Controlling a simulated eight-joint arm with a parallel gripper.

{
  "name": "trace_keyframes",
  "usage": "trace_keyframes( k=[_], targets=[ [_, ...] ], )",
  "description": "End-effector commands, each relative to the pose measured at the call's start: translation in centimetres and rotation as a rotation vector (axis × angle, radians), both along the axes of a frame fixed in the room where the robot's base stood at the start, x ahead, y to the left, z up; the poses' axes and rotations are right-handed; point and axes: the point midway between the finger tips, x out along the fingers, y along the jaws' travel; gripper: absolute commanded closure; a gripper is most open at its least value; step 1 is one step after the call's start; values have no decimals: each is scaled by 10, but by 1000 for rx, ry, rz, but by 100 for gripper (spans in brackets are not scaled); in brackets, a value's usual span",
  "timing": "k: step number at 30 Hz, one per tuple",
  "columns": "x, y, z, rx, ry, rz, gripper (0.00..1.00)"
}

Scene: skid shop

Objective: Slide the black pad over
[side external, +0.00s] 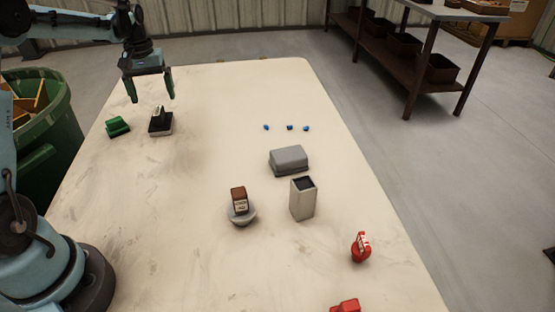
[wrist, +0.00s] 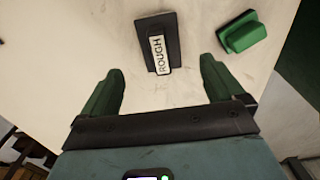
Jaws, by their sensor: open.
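The black pad (side external: 161,121) sits on the table at the far left in the side view, with an upright black grip on top and a lighter layer below. In the wrist view the black pad (wrist: 173,33) lies ahead of the fingers, with a white label reading "ROUGH". A green pad (side external: 118,126) of similar shape sits to its left; it also shows in the wrist view (wrist: 241,33), right of the black one. My gripper (side external: 153,92) is open and empty, above the table near the black pad, fingers pointing down. In the wrist view my gripper (wrist: 160,90) shows both green fingers apart.
On the pale table (side external: 210,100) are a grey block (side external: 289,158), a tall grey box (side external: 303,199), a brown block on a round grey base (side external: 241,213), red items (side external: 361,248) and small blue pieces (side external: 290,127). A green bin (side external: 45,125) stands left. The table's middle left is clear.

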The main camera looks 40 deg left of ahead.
Motion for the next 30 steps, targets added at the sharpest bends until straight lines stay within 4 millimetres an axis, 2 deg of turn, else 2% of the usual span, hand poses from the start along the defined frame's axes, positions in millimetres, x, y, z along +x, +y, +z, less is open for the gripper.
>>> trace_keyframes(
  k=[3,9,23,26,30],
  targets=[
    [0,0,20,0,0,0,5],
    [0,0,37,0,0,0,5],
    [0,-2,41,1,-3,-5,5],
    [0,-14,47,12,-18,-32,5],
    [-1,-47,63,44,-70,-114,5]
  ],
)
